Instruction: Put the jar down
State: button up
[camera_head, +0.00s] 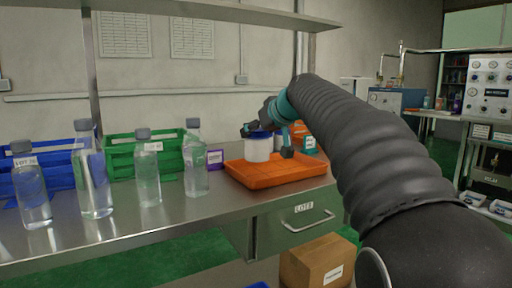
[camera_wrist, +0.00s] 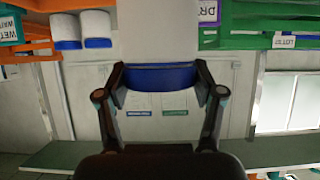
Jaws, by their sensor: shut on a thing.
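The jar (camera_head: 258,150) is white with a blue lid and stands upright within the outline of the orange tray (camera_head: 262,184). I cannot tell whether its base touches the tray floor. My gripper (camera_head: 266,138) is shut on the jar near its lid, reaching in from the right. In the wrist view the blue lid (camera_wrist: 160,76) sits between the two fingers of my gripper (camera_wrist: 160,88), with the white body beyond it.
Several clear bottles (camera_head: 93,180) stand left of the tray on the steel bench. Green (camera_head: 120,160) and blue bins are behind them. Two more white jars (camera_wrist: 66,28) with blue lids show in the wrist view. A cardboard box (camera_head: 317,262) is below the bench.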

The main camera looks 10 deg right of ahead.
aim_at(256, 146)
jog(key=shift+w+a+f, duration=0.25)
jog(key=shift+w+f, duration=0.1)
jog(key=shift+w, duration=0.1)
jog(key=shift+f+b, duration=0.35)
jog(key=shift+f, duration=1.6)
jog(key=shift+f, duration=0.2)
jog(key=o, duration=1.3)
jog(key=shift+o, duration=0.2)
jog(key=shift+r, duration=0.15)
jog(key=shift+s+r, duration=0.15)
jog(key=v, duration=1.1)
jog(key=shift+s+b, duration=0.35)
jog(key=shift+r, duration=0.1)
